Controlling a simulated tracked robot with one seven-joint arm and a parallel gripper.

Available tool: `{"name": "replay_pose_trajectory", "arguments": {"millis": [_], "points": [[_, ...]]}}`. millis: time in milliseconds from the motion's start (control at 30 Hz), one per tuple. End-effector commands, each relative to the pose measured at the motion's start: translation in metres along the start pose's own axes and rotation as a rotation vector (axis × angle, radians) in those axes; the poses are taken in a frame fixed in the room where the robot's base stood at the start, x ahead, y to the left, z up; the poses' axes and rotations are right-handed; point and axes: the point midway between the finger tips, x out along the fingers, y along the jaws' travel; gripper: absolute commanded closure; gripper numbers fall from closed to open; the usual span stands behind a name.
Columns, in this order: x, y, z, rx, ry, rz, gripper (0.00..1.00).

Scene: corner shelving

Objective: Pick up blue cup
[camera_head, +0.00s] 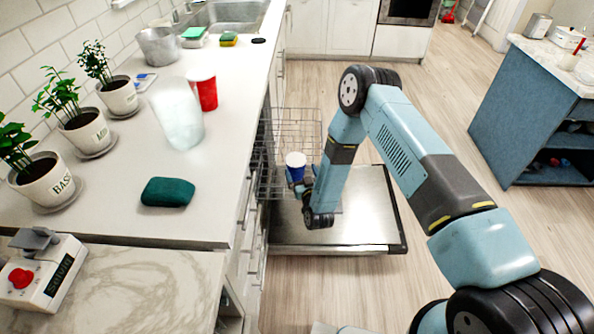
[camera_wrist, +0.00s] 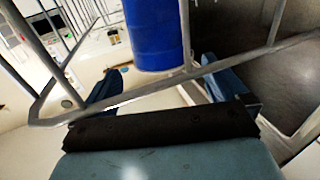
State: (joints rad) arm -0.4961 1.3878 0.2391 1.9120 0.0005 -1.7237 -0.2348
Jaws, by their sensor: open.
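The blue cup (camera_head: 296,167) has a white rim and stands at the wire rack over the open dishwasher door in the head view. In the wrist view the blue cup (camera_wrist: 157,32) shows at the top centre, just past the fingertips. My gripper (camera_head: 301,184) is close beside the cup. In the wrist view my gripper (camera_wrist: 160,80) is open, with one finger left and one right of the cup's line. A rack wire crosses in front of the gripper there. Whether a finger touches the cup cannot be told.
The wire dish rack (camera_head: 300,125) surrounds the cup area, above the open dishwasher door (camera_head: 365,215). Open floor lies right.

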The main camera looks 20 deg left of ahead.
Motion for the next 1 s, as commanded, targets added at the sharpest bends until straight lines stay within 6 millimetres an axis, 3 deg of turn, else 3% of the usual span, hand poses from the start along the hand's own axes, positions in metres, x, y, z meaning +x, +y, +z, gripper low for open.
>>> {"name": "replay_pose_trajectory", "arguments": {"millis": [300, 667, 1000], "points": [[0.040, -0.003, 0.000, 0.000, 0.003, 0.001, 0.00], [0.047, -0.002, 0.001, 0.000, 0.000, 0.000, 0.01], [0.047, -0.002, 0.001, 0.000, 0.000, 0.000, 0.33]]}}
